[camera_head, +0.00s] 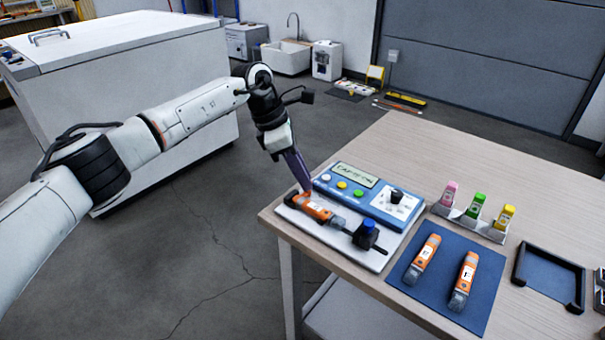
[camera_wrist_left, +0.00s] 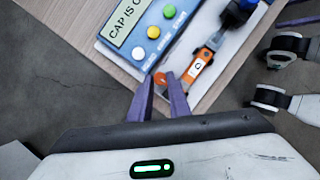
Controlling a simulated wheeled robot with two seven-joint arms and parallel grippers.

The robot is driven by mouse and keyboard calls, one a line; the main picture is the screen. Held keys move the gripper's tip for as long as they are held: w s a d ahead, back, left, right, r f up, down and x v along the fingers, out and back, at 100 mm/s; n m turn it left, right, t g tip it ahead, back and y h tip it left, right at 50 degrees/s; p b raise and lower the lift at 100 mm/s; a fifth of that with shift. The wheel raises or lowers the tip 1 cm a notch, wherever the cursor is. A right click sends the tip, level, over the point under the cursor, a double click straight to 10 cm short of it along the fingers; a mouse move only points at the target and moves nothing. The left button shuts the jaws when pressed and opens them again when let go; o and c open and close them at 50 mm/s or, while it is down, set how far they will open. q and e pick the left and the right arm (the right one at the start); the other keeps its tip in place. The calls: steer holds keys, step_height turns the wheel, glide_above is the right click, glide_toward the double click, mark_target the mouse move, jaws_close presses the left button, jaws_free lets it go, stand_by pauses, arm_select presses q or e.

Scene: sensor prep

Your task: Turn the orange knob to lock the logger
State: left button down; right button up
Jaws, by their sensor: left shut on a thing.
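The logger (camera_head: 315,208) is an orange and grey stick with a white label, lying in a white holder (camera_head: 374,259) at the table's near left corner. Its orange knob (camera_wrist_left: 160,79) is at its left end. My left gripper (camera_head: 305,190) reaches down from the left, its purple fingers shut on the orange knob; the fingers also show in the left wrist view (camera_wrist_left: 161,84). In the head view the fingers largely hide the knob. A purple strip at the upper right of the left wrist view looks like a finger of my right gripper (camera_wrist_left: 297,20); its jaws are unclear.
A blue panel (camera_head: 410,216) with coloured buttons, a black dial and a display stands behind the logger. A blue-topped black clamp (camera_head: 368,230) is at the logger's right end. Two more orange sticks lie on a blue mat (camera_head: 445,258). A rack (camera_head: 465,222) and a dark tray (camera_head: 548,278) stand farther right.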

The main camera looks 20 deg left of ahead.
arm_select(q)
steer(key=c, duration=1.7)
jaws_free()
steer(key=shift+o, duration=0.2)
steer(key=shift+r, duration=0.1)
steer(key=v, duration=1)
steer(key=shift+p, duration=0.3)
steer(key=shift+s, duration=0.1)
